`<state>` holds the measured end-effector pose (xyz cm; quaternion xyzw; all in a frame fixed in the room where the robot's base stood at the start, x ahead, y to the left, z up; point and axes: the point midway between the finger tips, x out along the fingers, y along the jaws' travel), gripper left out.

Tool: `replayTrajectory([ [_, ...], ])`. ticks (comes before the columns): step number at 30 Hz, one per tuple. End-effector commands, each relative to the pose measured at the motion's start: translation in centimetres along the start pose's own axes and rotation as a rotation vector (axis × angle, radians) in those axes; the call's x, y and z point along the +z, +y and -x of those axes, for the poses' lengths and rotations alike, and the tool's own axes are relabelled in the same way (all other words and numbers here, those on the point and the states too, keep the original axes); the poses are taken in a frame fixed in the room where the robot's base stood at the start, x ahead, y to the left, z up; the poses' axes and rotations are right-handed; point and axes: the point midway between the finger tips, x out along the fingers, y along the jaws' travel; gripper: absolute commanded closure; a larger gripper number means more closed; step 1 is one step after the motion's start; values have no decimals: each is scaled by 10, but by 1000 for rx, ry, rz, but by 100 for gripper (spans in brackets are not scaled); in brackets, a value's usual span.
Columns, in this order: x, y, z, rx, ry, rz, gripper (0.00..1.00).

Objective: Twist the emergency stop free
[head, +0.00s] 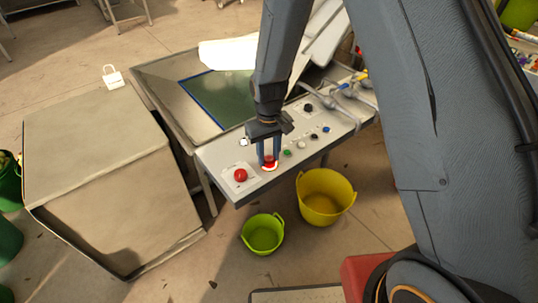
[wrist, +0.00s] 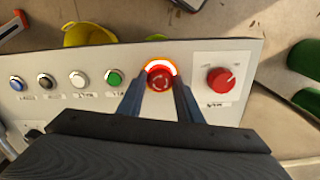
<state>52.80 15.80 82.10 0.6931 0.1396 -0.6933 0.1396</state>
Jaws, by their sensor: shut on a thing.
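The emergency stop (wrist: 160,80) is a red round button with a light, lit ring, set in a pale control panel. In the head view it (head: 269,163) sits near the panel's front left part. My gripper (head: 268,155) points down at it, with its two blue-grey fingers on either side of the red head. In the wrist view my gripper (wrist: 160,98) is shut on the emergency stop. The fingers hide parts of the button's sides.
A red rotary knob (wrist: 221,79) is beside the stop, and a green button (wrist: 114,78) is on its other side. The control panel (head: 225,158) carries several more buttons. Yellow (head: 326,197) and green (head: 263,232) buckets stand below. A large box (head: 100,140) is at left.

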Motion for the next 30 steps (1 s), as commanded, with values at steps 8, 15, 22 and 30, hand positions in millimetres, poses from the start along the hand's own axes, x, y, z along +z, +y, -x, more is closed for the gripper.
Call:
replayTrajectory([
  [8,0,0,0,0,0,-184,90],
  [15,0,0,0,0,0,-275,90],
  [22,0,0,0,0,0,-305,90],
  [30,0,0,0,0,0,-306,90],
])
